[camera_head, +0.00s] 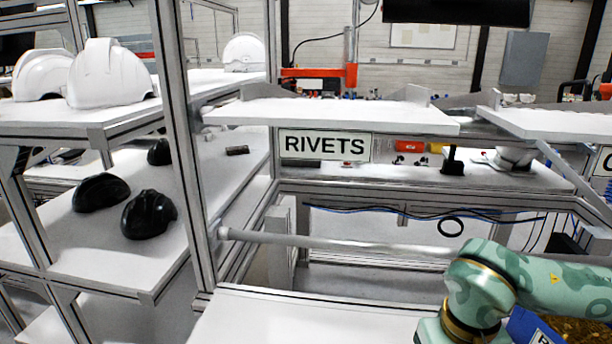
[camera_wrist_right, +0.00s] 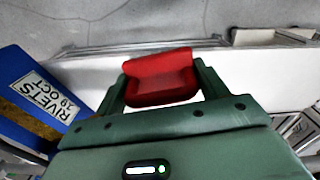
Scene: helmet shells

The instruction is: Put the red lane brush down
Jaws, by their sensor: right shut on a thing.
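The red lane brush (camera_wrist_right: 158,88) shows in the right wrist view as a red block between the fingers of my right gripper (camera_wrist_right: 162,84). The gripper is shut on it. A pale surface lies behind and around the brush; I cannot tell whether the brush touches it. In the head view my right arm comes in at the lower right, but its gripper and the brush are out of sight. My left gripper is in neither view.
A blue bin (camera_wrist_right: 35,105) labelled RIVETS stands left of the gripper in the wrist view. A bare white tabletop (camera_head: 300,318) lies at the front in the head view. White helmet shells (camera_head: 108,75) and black shells (camera_head: 148,214) sit on shelves at left.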

